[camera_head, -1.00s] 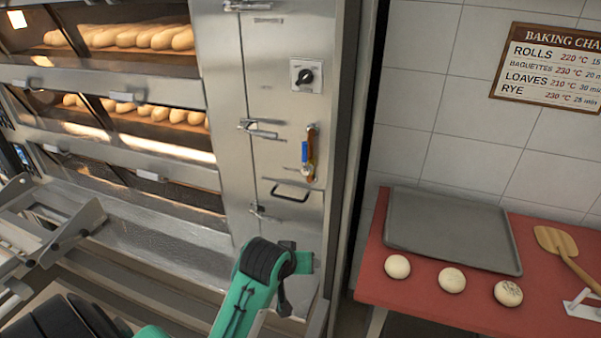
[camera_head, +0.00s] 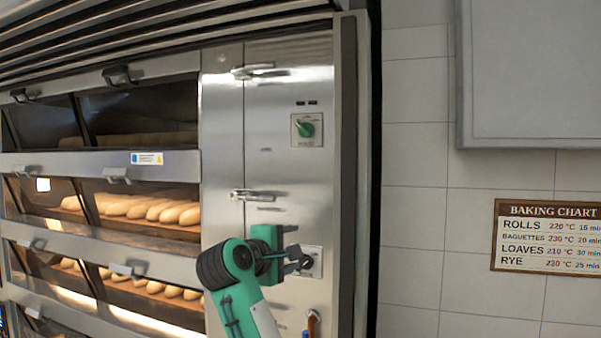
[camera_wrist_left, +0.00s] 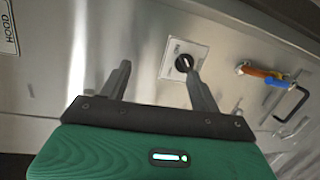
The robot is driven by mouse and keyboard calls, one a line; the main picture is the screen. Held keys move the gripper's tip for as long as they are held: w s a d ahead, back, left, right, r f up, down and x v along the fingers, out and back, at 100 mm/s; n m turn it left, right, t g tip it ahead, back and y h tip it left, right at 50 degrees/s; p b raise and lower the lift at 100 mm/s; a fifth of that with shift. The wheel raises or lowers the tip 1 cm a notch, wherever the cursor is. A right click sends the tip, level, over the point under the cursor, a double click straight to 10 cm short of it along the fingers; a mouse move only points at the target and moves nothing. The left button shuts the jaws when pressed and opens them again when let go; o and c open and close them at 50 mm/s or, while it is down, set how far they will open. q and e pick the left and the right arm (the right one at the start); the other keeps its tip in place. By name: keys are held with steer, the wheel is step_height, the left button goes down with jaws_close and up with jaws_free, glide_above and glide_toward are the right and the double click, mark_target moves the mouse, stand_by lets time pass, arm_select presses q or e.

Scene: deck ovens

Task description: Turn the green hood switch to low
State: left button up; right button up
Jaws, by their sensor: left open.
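The green switch is not seen there; a HOOD label (camera_wrist_left: 8,28) shows upside down. My right gripper is not in view.
Glass-fronted ovens with bread (camera_head: 150,210) stand to the left. A grey wall box (camera_head: 530,75) and a baking chart (camera_head: 547,236) are on the tiled wall. Space before the green switch is clear.

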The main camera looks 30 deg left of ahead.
arm_select(q)
step_height(320, 180, up, 12)
steer(key=s+a+n+t+h, duration=0.1)
steer(key=s+a+n+t, duration=0.1)
steer(key=n+t, duration=0.15)
steer(key=n+t+h, duration=0.1)
steer(key=n, duration=0.2)
glide_toward(302, 130)
steer(key=p+x, duration=0.5)
steer(key=x, duration=0.3)
steer(key=shift+r+p, duration=0.15)
steer(key=shift+p, duration=0.25)
steer(key=shift+w+r, duration=0.1)
steer(key=shift+w, duration=0.6)
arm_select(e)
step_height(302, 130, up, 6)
arm_select(q)
steer(key=shift+c, duration=0.4)
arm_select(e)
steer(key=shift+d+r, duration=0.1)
arm_select(q)
steer(key=c, duration=0.9)
steer(key=shift+m, duration=0.25)
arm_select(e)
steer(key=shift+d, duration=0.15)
